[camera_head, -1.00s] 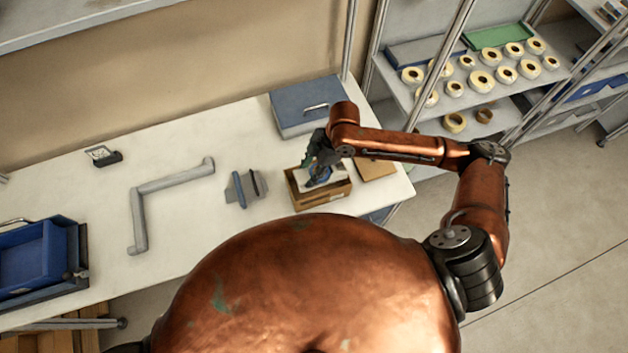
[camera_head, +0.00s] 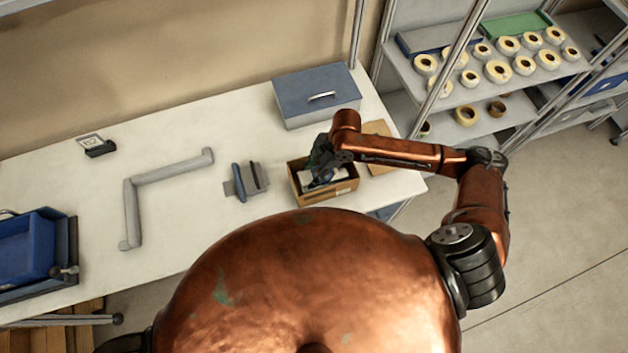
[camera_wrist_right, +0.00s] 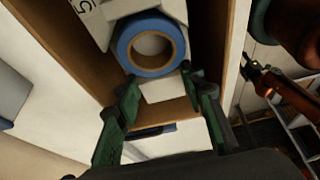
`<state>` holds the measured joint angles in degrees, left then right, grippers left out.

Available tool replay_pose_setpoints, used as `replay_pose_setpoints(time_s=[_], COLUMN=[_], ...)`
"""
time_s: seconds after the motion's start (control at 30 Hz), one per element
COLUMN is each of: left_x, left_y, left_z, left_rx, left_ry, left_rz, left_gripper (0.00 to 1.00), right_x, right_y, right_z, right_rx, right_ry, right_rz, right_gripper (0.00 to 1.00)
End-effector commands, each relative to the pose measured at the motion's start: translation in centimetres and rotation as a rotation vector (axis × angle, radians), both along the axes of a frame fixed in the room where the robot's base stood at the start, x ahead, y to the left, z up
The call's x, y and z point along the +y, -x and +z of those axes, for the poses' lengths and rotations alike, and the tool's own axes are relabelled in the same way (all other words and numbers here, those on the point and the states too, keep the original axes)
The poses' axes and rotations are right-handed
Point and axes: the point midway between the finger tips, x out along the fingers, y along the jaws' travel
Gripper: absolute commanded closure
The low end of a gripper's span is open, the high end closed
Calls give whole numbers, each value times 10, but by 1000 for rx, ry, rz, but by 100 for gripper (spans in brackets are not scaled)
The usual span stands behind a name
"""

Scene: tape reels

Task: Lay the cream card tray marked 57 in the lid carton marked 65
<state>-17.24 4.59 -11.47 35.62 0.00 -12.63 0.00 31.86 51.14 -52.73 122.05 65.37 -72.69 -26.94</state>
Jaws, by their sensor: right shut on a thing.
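The lid carton (camera_head: 343,195) is an open brown box on the table, below my right gripper (camera_head: 322,172) in the head view. Its brown wall (camera_wrist_right: 60,50) also shows in the right wrist view. The cream card tray (camera_wrist_right: 165,90) lies between the carton's walls there, with a blue tape reel (camera_wrist_right: 126,48) on it. A label with a "5" shows at the top left; the rest is cut off. My right gripper is shut on the tray, one green finger at each side. Whether the tray touches the carton's floor cannot be told. My left gripper is out of view.
A grey-blue lidded box (camera_head: 318,95) stands behind the carton, and a tan flat piece (camera_head: 378,150) lies behind right. A grey stand (camera_head: 245,182) is to the left. Blue bins (camera_head: 30,250) stand far left. Shelves with tape reels (camera_head: 497,71) are at right.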

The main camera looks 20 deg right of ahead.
Motion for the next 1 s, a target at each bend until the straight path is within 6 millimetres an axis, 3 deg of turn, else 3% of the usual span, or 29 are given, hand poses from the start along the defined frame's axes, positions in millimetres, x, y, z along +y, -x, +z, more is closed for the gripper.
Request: replay_pose_setpoints(time_s=[0.47,0.83,0.87,1.0], left_x=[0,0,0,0], left_y=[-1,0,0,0], left_z=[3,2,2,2], left_rx=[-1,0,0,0], left_ry=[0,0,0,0], left_rz=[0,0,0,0], left_gripper=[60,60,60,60], right_x=[0,-1,-1,-1], right_y=[0,0,0,0], right_z=[-51,-56,-55,-55], right_rx=[0,0,0,0], right_ry=[1,2,2,2], right_rz=[0,1,1,1], right_gripper=[92,92,61,52])
